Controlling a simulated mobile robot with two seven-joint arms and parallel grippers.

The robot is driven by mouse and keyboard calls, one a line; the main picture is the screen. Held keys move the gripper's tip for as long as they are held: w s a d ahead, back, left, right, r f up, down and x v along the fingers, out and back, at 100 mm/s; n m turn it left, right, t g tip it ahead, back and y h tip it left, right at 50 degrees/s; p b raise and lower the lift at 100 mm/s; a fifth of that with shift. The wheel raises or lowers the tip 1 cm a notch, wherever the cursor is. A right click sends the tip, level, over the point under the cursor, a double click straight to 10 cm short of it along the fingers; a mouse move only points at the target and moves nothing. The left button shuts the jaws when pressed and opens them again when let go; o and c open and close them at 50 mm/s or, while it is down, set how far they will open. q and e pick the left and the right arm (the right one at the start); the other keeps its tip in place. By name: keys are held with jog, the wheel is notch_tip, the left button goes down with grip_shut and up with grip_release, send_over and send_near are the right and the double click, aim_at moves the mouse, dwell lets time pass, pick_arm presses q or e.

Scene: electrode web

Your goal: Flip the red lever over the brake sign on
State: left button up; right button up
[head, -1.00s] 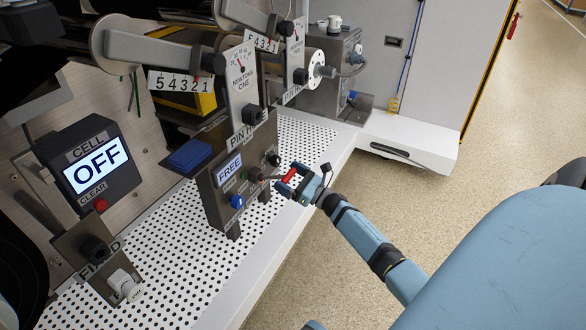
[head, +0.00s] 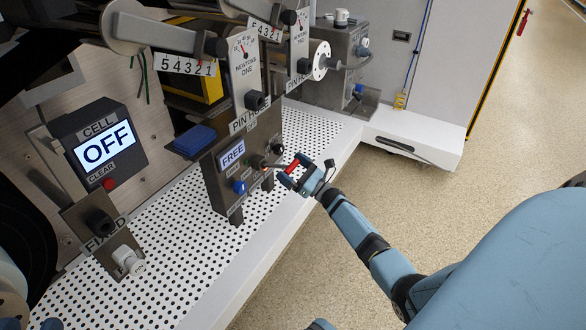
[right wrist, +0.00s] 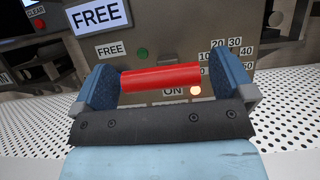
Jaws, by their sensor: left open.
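The red lever's handle (head: 293,166) sticks out in front of the dark panel with the FREE display (head: 232,153). In the right wrist view the red handle (right wrist: 160,79) lies crosswise between both blue fingers. Below the handle an ON label (right wrist: 172,92) shows beside a lit orange lamp (right wrist: 195,90). The brake sign is not readable.
A CELL display reading OFF (head: 106,150) stands at the left. A blue knob (head: 240,187) and a blue block (head: 194,139) are by the panel. The white perforated deck (head: 190,240) runs below. Open floor (head: 430,180) lies to the right.

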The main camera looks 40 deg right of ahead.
pick_arm(q)
jog(key=n+p, duration=0.1)
jog(key=s+g+p, duration=0.1)
jog(key=shift+d+f+n+y+p, duration=0.2)
jog(key=shift+d+n+y+p, duration=0.1)
jog(key=shift+d+n, duration=0.1)
pick_arm(e)
jog(key=v, duration=1.3)
jog(key=shift+s, duration=0.35)
jog(key=shift+d+f, duration=0.15)
